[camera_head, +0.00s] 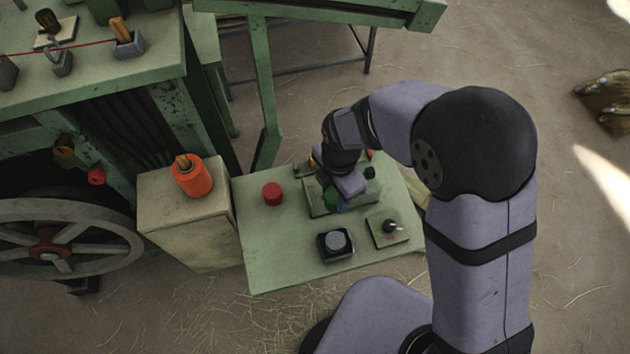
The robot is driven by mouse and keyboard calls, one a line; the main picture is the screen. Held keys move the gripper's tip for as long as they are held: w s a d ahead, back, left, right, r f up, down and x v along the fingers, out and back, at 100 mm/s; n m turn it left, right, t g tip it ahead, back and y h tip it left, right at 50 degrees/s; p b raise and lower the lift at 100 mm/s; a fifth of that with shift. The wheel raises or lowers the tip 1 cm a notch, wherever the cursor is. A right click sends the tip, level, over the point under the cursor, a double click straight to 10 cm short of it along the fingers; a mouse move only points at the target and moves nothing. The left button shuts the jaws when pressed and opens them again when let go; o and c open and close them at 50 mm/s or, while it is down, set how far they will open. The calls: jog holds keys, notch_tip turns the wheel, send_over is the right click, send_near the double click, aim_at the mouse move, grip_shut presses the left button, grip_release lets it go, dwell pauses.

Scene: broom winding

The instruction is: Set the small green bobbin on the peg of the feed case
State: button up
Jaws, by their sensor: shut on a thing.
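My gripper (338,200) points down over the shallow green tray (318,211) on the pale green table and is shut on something. A small patch of green at the fingertips looks like the small green bobbin (330,199); my gripper and wrist hide most of it. I cannot tell whether it touches the tray. No part is clearly the feed case. A dark square case with a grey round top (335,242) stands in front of the tray. A small green plate with a black upright part (390,227) lies to its right.
A red cylinder (272,194) stands left of the tray. A cream cabinet (185,225) carries an orange spool (192,177) farther left. The machine with a spoked wheel (60,240) fills the left. The table's front left (275,265) is bare.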

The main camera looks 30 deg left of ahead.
jog(key=shift+w+a+f+n, duration=0.2)
jog(key=shift+w+a+f, duration=0.1)
jog(key=shift+f, duration=0.2)
jog(key=shift+w+a+f+n, duration=0.2)
jog(key=shift+w+a+f, duration=0.05)
jog(key=shift+f, duration=0.25)
jog(key=w+a+n, duration=0.1)
jog(key=a, duration=0.1)
jog(key=w+a+n, duration=0.1)
jog(key=w+a, duration=0.1)
jog(key=shift+f+n+b, duration=0.15)
jog(key=shift+n+b, duration=0.15)
jog(key=shift+f, duration=0.15)
jog(key=shift+f+b, duration=2.25)
jog(key=shift+f, duration=0.5)
jog(key=shift+f, duration=0.6)
jog(key=o, duration=0.7)
jog(key=shift+o, duration=0.2)
